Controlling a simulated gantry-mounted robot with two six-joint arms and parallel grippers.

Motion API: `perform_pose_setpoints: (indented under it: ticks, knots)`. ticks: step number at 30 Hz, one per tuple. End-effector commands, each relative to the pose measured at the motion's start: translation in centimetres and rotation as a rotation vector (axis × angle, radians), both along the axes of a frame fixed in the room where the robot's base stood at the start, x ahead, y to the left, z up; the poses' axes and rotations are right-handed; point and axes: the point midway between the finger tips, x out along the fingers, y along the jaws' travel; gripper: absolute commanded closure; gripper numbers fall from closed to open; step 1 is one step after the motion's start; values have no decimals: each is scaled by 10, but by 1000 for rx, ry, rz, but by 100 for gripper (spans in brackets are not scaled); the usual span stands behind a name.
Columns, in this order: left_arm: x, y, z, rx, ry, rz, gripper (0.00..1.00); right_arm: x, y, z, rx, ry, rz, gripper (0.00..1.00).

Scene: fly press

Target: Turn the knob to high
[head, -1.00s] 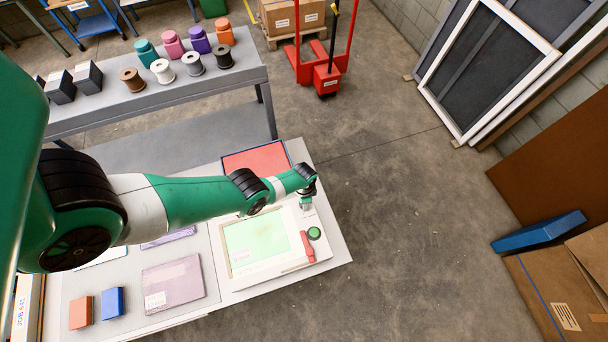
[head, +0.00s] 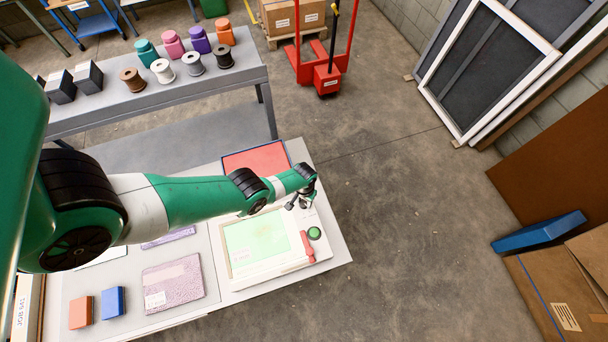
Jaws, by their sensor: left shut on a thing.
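The fly press (head: 279,270) is a white machine with a pale green panel (head: 255,243), on the grey table below my left arm. A green round button (head: 314,233) and a red lever-like part (head: 308,248) sit at its right end. My left gripper (head: 299,203) is at the far right corner of the machine, just above the green button in the picture. It is shut on the knob there, which is small and mostly hidden by the gripper, so its setting cannot be read. My right gripper is out of view.
A red tray with a blue rim (head: 257,159) lies behind the machine. A purple patterned sheet (head: 173,283), an orange block (head: 80,312) and a blue block (head: 112,302) lie to the left. A grey bench (head: 155,95) holds spools and jars.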

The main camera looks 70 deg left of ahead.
Motion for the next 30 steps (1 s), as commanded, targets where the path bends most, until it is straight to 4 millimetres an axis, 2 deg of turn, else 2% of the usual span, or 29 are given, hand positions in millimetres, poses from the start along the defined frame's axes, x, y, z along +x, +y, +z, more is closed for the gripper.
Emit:
perform_pose_setpoints:
  ticks: [9, 22, 23, 27, 30]
  knots:
    - [0, 0, 0, 1, -1, 93, 100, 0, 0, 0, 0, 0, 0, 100]
    - [0, 0, 0, 1, -1, 103, 100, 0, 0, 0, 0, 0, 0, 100]
    - [0, 0, 0, 1, -1, 103, 53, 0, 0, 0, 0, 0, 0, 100]
    - [0, 0, 0, 1, -1, 102, 28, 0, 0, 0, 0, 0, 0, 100]
    - [0, 0, 0, 0, 0, 102, 26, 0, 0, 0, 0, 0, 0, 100]
